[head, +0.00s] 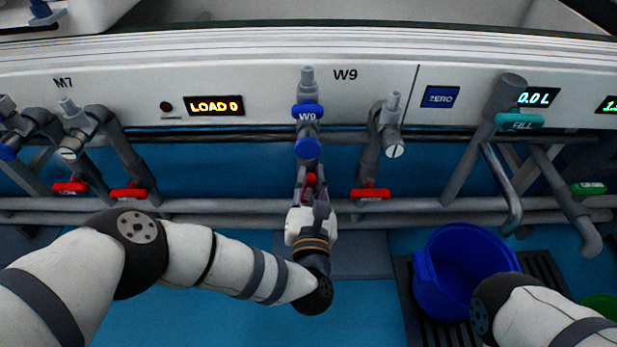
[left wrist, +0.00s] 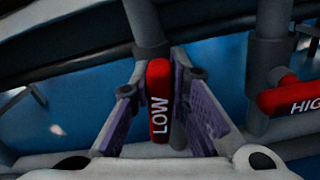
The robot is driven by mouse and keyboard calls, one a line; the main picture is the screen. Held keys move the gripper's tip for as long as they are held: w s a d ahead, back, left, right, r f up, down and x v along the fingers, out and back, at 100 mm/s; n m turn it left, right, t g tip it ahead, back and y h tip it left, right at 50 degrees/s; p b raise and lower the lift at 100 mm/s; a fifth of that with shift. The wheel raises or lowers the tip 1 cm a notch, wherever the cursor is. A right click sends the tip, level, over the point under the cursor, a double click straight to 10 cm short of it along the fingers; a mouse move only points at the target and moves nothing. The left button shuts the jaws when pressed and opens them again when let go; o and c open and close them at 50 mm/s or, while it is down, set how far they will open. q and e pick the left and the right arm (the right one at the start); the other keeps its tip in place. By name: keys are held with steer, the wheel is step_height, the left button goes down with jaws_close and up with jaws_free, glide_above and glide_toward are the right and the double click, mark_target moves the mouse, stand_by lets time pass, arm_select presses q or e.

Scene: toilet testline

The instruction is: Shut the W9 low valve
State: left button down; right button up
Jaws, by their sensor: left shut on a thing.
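The W9 low valve has a red handle (left wrist: 159,100) marked LOW, which stands lengthwise between the fingers in the left wrist view. In the head view only a bit of this red handle (head: 311,180) shows under the blue W9 fitting (head: 307,112); the gripper hides the rest. My left gripper (head: 311,190) is shut on the handle, and its purple-grey finger pads (left wrist: 162,105) flank it in the left wrist view. My right arm comes in at the lower right, with its gripper out of the picture.
The red W9 high valve (head: 370,194) is just right of my left gripper. M7 red valves (head: 128,194) are to the left. A grey pipe rail (head: 230,204) runs along the bench. A blue bucket (head: 424,290) stands at the lower right under a spout.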

arm_select(q)
steer(key=m, duration=0.4)
steer(key=shift+d+f+m, duration=0.25)
steer(key=shift+d+m, duration=0.05)
steer(key=shift+m, duration=0.1)
steer(key=m, duration=0.3)
steer(key=shift+d+f+m, duration=0.2)
steer(key=shift+d+m, duration=0.05)
steer(key=shift+m, duration=0.05)
steer(key=shift+d+f+m+p, duration=0.15)
steer(key=shift+f+m, duration=0.15)
steer(key=shift+m, duration=1.4)
steer(key=shift+a+f+m+p, duration=0.15)
steer(key=shift+f+m, duration=0.15)
steer(key=shift+m, duration=1.4)
steer(key=c, duration=1.5)
jaws_free()
steer(key=shift+d, duration=0.1)
steer(key=shift+s, duration=0.15)
